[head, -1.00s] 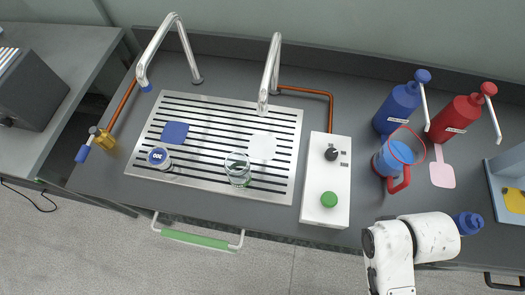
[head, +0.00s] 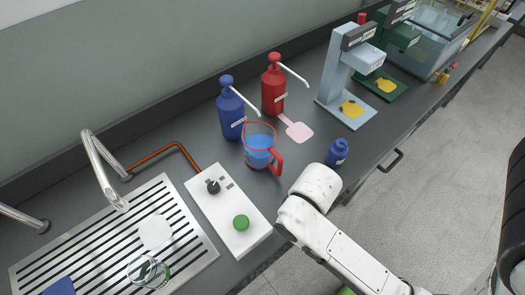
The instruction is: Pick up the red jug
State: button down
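The red jug (head: 277,160) stands upright on the dark counter in the head view. It has a red rim and red handle, and its clear body shows blue inside. The handle points to the lower right. My arm reaches in from the bottom right, and its white rounded link ends a little below and to the right of the jug, apart from it in the picture. My gripper's fingers are not visible.
A blue pump bottle (head: 231,117) and a red pump bottle (head: 273,92) stand behind the jug. A pink pad (head: 298,131) lies to its right, with a small blue bottle (head: 337,153) beyond. A white control box (head: 228,211) is to the left.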

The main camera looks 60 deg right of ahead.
aim_at(258, 139)
jog(key=l+u, duration=0.3)
jog(key=l, duration=0.2)
jog(key=l+u, duration=0.3)
jog(key=l, duration=0.2)
jog(key=k+l+u, duration=0.15)
jog(key=l+u, duration=0.15)
jog(key=l, duration=0.15)
jog(key=k+l+u, duration=0.15)
jog(key=l+u, duration=0.15)
jog(key=l, duration=0.2)
